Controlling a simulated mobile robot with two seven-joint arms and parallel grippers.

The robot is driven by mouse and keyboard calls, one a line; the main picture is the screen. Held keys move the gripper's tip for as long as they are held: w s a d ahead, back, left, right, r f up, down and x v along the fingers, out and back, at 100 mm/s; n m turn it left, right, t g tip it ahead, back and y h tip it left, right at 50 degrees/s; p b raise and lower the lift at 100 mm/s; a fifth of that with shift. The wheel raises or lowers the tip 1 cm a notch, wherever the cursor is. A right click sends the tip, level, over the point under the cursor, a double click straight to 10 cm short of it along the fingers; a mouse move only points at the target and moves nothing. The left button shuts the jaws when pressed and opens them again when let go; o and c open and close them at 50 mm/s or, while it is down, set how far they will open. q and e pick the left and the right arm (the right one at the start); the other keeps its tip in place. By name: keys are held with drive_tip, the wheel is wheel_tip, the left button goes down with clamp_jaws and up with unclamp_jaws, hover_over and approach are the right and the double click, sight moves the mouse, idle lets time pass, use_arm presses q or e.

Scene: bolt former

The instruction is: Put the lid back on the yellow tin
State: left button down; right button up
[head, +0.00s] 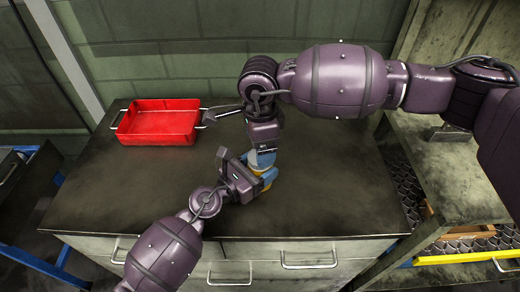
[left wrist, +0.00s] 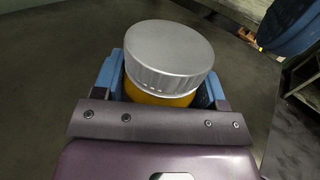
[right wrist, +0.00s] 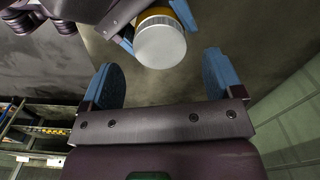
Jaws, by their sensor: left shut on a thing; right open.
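The yellow tin (left wrist: 160,96) is between the blue fingers of my left gripper (left wrist: 163,88), which is shut on it. The round grey lid (left wrist: 168,50) sits on top of the tin, with a band of yellow showing below its rim. In the right wrist view the lid (right wrist: 160,43) faces my right gripper (right wrist: 162,72). That gripper is open and empty, just above the lid and apart from it. In the head view the tin (head: 259,170) is mostly hidden by both grippers. I cannot tell whether its base touches the worktop.
The dark worktop (head: 330,195) is clear around the tin. A red tray (head: 160,138) stands at its back left, near a small tool-like item (head: 212,115). A shelf unit (head: 440,180) stands at the right. A green wall (head: 190,50) is behind.

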drive_tip(key=shift+r, duration=0.6)
drive_tip(key=shift+c, duration=0.4)
drive_tip(key=shift+s+f, duration=0.15)
drive_tip(key=shift+f, duration=0.1)
drive_tip(key=shift+s+a, duration=0.15)
drive_tip(key=shift+a, duration=0.15)
drive_tip(key=r+n, duration=0.2)
drive_tip(key=shift+a+r+n+y, duration=0.25)
drive_tip(key=shift+r+n+y, duration=0.05)
drive_tip(key=shift+r+y, duration=0.1)
drive_tip(key=shift+w+d+r+n, duration=0.3)
drive_tip(key=shift+r+n, duration=0.15)
drive_tip(key=shift+n, duration=0.55)
drive_tip(key=shift+d+n+h, duration=0.25)
drive_tip(key=shift+n+h, duration=0.15)
drive_tip(key=shift+n, duration=0.3)
